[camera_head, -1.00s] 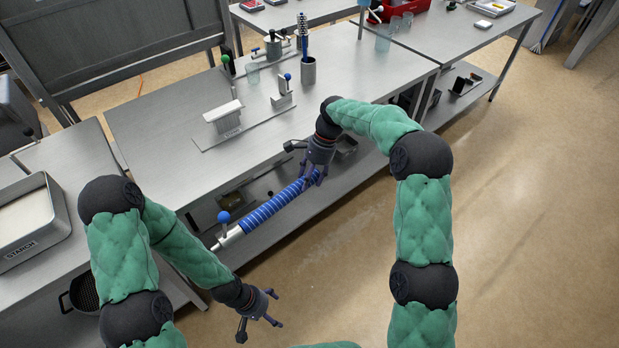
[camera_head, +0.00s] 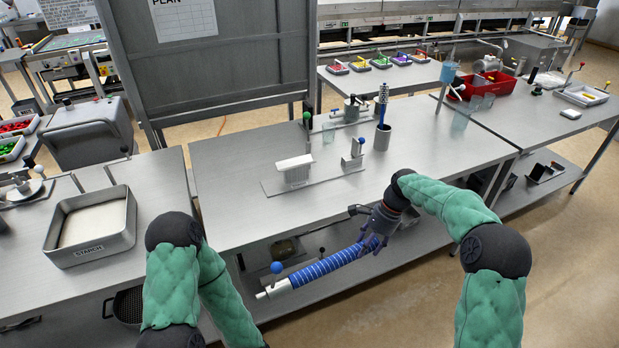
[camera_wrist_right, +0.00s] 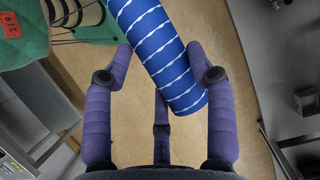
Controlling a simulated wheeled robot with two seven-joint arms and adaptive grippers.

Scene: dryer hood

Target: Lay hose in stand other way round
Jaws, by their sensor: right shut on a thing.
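The hose (camera_head: 335,260) is a blue tube with white rings, ending at its left in a pale metal pipe with a blue ball knob (camera_head: 277,267). It hangs slanted in front of the table's front edge. My right gripper (camera_head: 372,242) is shut on the hose near its right end. In the right wrist view, the hose (camera_wrist_right: 158,45) lies between the fingers of the right gripper (camera_wrist_right: 160,60), its blue end towards the palm. The stand (camera_head: 315,180) is a flat plate with a white block at left and a small upright bracket at right. My left gripper is out of view.
The metal table (camera_head: 230,205) has bare top around the stand. A grey cup (camera_head: 382,138) with a blue brush stands behind the stand, near a glass. A starch tray (camera_head: 92,245) is on the left table. A lower shelf (camera_head: 420,240) lies beneath the tabletop.

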